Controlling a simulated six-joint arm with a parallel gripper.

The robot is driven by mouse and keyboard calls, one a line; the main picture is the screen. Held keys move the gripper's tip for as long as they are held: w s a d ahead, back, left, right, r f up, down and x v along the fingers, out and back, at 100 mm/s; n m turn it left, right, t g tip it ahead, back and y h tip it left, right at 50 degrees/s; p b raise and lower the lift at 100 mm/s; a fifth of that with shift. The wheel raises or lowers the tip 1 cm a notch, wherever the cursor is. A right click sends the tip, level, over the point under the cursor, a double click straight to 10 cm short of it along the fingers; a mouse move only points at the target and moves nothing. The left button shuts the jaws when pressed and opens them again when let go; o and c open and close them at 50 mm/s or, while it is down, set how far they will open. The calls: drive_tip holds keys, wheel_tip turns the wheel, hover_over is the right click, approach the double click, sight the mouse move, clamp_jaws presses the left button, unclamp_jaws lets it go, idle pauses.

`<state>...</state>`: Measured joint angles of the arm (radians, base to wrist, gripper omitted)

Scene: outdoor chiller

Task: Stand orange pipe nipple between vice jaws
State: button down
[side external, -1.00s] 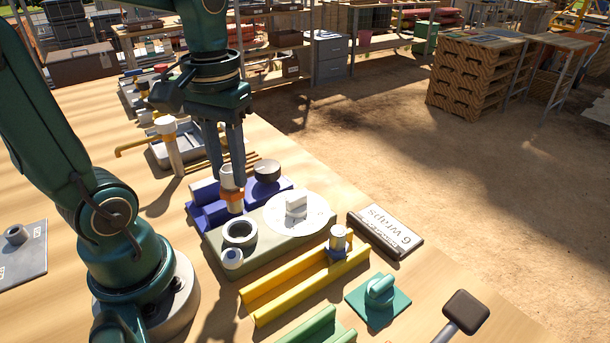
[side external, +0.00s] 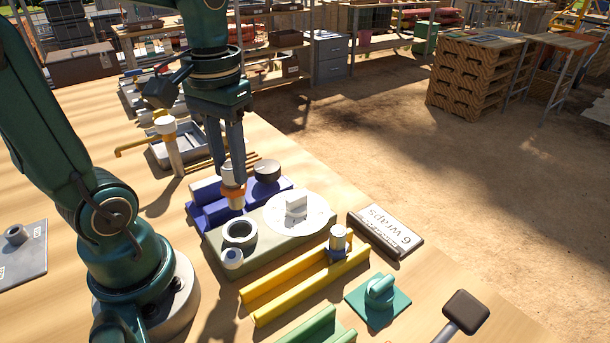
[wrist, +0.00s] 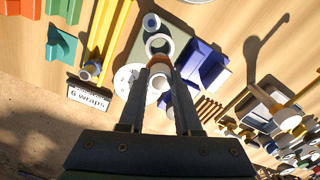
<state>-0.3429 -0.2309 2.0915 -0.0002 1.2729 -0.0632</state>
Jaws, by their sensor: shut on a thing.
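The orange pipe nipple (side external: 235,200) is a pale, upright tube with an orange band. My gripper (side external: 233,181) is shut on it, with its fingers pointing down at the band. In the wrist view, the orange band (wrist: 160,62) shows between my fingertips (wrist: 161,70). The blue vice (side external: 205,211) lies just behind and left of the nipple in the side view, and it also shows in the wrist view (wrist: 205,66). The fingers and nipple hide part of the vice. I cannot tell whether the nipple's lower end touches anything.
An olive block (side external: 262,250) with a ring (side external: 240,233) and a white disc (side external: 312,218) is close in front. Yellow rails (side external: 290,290), a "6 wraps" sign (side external: 385,231) and a tall post (side external: 170,150) are around.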

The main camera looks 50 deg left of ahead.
drive_tip(key=a+n, duration=0.1)
drive_tip(key=a, duration=1)
drive_tip(key=shift+s+a+r, duration=0.15)
drive_tip(key=shift+s+r, duration=0.05)
drive_tip(key=shift+r, duration=0.2)
drive_tip(key=shift+f, duration=0.1)
drive_tip(key=shift+f, duration=2.4)
drive_tip(key=shift+f, duration=0.35)
drive_tip(key=shift+f, duration=1.1)
drive_tip(key=shift+f, duration=0.15)
drive_tip(key=shift+f, duration=0.35)
